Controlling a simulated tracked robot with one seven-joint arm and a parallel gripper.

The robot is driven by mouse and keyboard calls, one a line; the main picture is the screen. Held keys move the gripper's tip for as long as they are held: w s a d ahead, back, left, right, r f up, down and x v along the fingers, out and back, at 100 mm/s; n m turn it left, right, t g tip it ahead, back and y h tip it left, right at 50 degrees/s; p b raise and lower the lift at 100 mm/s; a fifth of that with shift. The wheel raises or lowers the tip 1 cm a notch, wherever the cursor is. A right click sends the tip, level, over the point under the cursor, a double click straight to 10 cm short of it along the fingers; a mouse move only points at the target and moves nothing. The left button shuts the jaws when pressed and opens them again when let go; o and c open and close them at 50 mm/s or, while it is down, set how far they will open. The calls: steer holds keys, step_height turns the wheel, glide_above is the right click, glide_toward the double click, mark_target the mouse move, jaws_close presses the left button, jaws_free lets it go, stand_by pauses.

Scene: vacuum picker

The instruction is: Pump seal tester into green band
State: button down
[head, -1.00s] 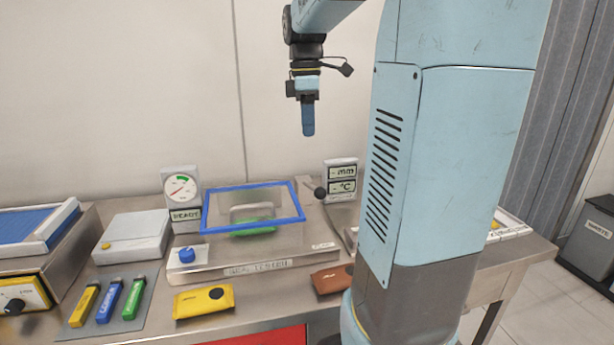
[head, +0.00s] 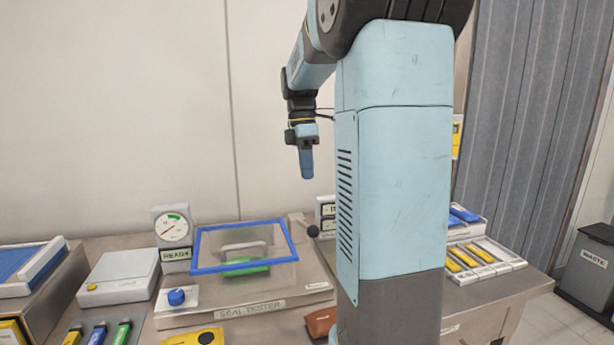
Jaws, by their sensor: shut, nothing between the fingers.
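The seal tester (head: 240,312) is a steel box with a blue-framed clear lid (head: 195,252) on top. A green packet (head: 246,268) lies under the lid, which looks shut. A round gauge (head: 172,228) with a green band near the top stands behind it on the left, above a READY sign; its thin needle appears to lie lower left, outside the band. A lever with a black knob (head: 313,231) stands at the tester's back right corner. My gripper (head: 306,176) is shut and empty, pointing down above the lever in the picture and apart from it.
A blue knob (head: 176,297) sits at the tester's front left. A white scale (head: 118,277), coloured sachets and a yellow pouch (head: 195,338) lie to the left and in front. My column hides the right middle; trays (head: 485,256) stand beyond it.

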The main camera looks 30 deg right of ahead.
steer(key=f, duration=0.3)
steer(key=s+f, duration=0.1)
steer(key=f, duration=0.3)
steer(key=s+f, duration=0.1)
steer(key=f, duration=0.3)
steer(key=shift+s+a+f, duration=0.15)
steer(key=shift+f, duration=0.1)
